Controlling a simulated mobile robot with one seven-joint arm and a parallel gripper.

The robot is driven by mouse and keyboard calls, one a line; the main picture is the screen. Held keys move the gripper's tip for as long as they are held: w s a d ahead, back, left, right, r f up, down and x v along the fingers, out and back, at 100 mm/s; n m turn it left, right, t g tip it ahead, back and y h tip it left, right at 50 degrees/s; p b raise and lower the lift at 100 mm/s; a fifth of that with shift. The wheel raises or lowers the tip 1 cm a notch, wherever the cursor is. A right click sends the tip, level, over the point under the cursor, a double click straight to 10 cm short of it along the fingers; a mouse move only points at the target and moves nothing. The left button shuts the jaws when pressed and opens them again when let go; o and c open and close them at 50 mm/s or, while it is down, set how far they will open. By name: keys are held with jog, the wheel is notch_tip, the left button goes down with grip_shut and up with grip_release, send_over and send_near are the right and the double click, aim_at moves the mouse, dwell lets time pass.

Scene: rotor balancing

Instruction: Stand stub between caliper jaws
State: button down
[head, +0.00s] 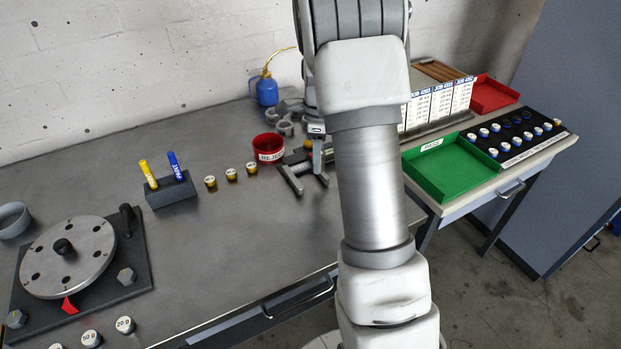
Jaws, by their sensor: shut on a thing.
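The caliper (291,178) lies on the grey bench just right of the red reject tub, with its two dark jaws pointing toward the front. My gripper (318,158) points down over the right part of the caliper, partly hidden by my arm. It is shut on a small piece, which I take to be the stub. The stub is too small and hidden to make out, so I cannot tell whether it touches the bench or stands between the jaws.
A red reject tub (268,148) and several small brass pieces (231,174) stand left of the caliper. A blue oil can (266,90) and grey rings (285,127) are behind. A green tray (448,168) lies right of my arm.

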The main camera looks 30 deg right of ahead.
aim_at(310, 186)
jog(key=shift+a+f, duration=0.7)
jog(key=shift+a, duration=0.3)
jog(key=shift+f+b, duration=0.45)
jog(key=shift+f, duration=1.4)
jog(key=shift+f, duration=0.2)
jog(key=shift+c, duration=2.2)
grip_release()
jog(key=shift+r, duration=0.1)
